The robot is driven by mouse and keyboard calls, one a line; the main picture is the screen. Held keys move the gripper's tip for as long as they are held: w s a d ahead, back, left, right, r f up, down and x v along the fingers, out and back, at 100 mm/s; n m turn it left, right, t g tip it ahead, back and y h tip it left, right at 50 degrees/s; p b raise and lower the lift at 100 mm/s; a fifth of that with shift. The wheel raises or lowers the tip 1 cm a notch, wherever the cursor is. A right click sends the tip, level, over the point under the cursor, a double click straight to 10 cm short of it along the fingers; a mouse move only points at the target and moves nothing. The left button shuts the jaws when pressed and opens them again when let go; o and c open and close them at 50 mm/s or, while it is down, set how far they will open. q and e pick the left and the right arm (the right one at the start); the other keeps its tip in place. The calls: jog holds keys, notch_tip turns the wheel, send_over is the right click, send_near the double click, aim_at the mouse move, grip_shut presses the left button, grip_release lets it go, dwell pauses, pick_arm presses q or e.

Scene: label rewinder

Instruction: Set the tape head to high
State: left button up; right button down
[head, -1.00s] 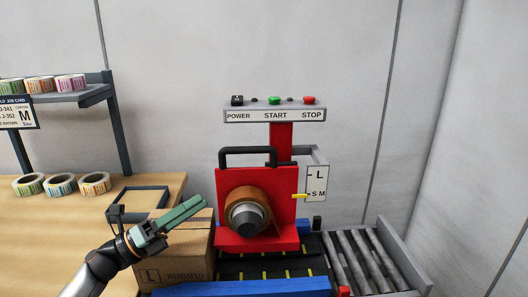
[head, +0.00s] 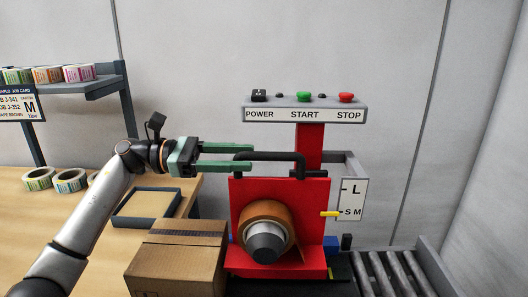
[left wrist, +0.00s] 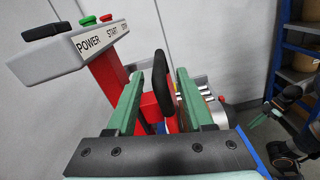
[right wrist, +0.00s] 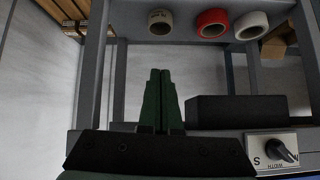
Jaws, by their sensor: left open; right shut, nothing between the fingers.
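The red tape head (head: 308,215) carries a brown tape roll (head: 250,216) and a black handle (head: 282,156) on top. Its yellow pointer (head: 331,214) sits at the S M mark of the white scale (head: 352,199), below the L mark. My left gripper (head: 252,155) is open at the left end of the handle. In the left wrist view the handle (left wrist: 162,85) stands between the parted green fingers (left wrist: 160,74); I cannot tell whether they touch it.
The panel (head: 304,115) with POWER, START and STOP stands above the tape head. A cardboard box (head: 175,266) is at its left, and rollers (head: 390,275) are at the right. The right wrist view shows a shelf with tape rolls (right wrist: 212,22) and a knob (right wrist: 281,151).

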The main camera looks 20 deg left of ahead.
aim_at(292, 156)
pick_arm(q)
jog(key=x, duration=0.5)
jog(key=shift+p, duration=0.4)
grip_shut()
jog(key=shift+a, duration=0.1)
jog(key=shift+r, duration=0.2)
dwell(0.7)
